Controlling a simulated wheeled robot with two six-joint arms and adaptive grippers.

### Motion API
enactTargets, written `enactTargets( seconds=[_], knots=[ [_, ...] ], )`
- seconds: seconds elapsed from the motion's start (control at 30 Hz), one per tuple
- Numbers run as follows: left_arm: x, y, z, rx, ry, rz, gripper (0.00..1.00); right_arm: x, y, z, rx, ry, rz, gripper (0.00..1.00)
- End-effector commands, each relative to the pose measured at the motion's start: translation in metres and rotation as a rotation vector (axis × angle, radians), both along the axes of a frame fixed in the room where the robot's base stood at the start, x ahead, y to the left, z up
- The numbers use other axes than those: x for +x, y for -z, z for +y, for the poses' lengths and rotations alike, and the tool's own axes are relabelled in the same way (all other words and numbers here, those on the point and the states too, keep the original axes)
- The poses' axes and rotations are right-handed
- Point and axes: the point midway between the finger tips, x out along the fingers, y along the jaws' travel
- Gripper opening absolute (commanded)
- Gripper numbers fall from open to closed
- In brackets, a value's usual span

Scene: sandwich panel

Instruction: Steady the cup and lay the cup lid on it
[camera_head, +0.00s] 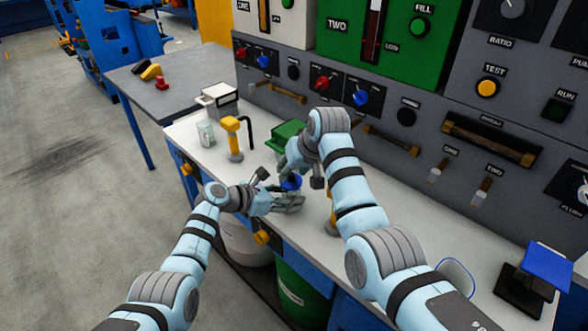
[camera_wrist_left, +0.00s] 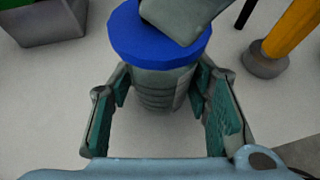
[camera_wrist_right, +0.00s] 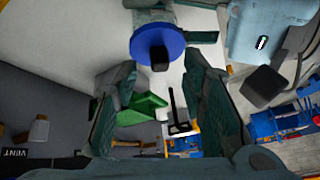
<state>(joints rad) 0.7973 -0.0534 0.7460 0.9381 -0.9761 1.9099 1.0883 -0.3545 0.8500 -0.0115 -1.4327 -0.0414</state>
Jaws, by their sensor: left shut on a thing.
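The blue cup lid (camera_head: 291,183) lies on top of the cup, near the front of the pale counter. In the left wrist view the grey-green ribbed cup (camera_wrist_left: 160,88) stands upright under the blue lid (camera_wrist_left: 150,45). My left gripper (camera_head: 281,201) is shut on the cup from the side, its fingers hiding most of it in the head view. My right gripper (camera_head: 292,174) is above the lid with its fingers spread. In the right wrist view the lid (camera_wrist_right: 150,40) and its dark knob (camera_wrist_right: 160,58) sit just beyond the open fingertips. A grey finger covers part of the lid in the left wrist view.
A green bin (camera_head: 285,134) stands behind the grippers, against the control panel. A yellow post (camera_head: 233,138), a pale can (camera_head: 205,133) and a white box (camera_head: 217,97) stand farther left. A blue-topped stand (camera_head: 543,266) is at the right.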

Motion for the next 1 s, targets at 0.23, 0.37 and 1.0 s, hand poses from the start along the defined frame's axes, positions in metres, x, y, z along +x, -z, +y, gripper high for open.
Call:
enactTargets(
  seconds=[0.23,0.37,1.0],
  knots=[
    [0.000,0.000,0.000,0.001,0.000,0.001,0.35,0.000,0.000,0.000,0.000,0.000,0.000,0.58],
    [0.000,0.000,0.000,0.001,0.000,0.001,0.35,0.000,0.000,0.000,0.000,0.000,0.000,0.58],
    [0.000,0.000,0.000,0.001,0.000,0.001,0.35,0.000,-0.049,0.000,0.000,-0.001,-0.002,0.58]
  ],
)
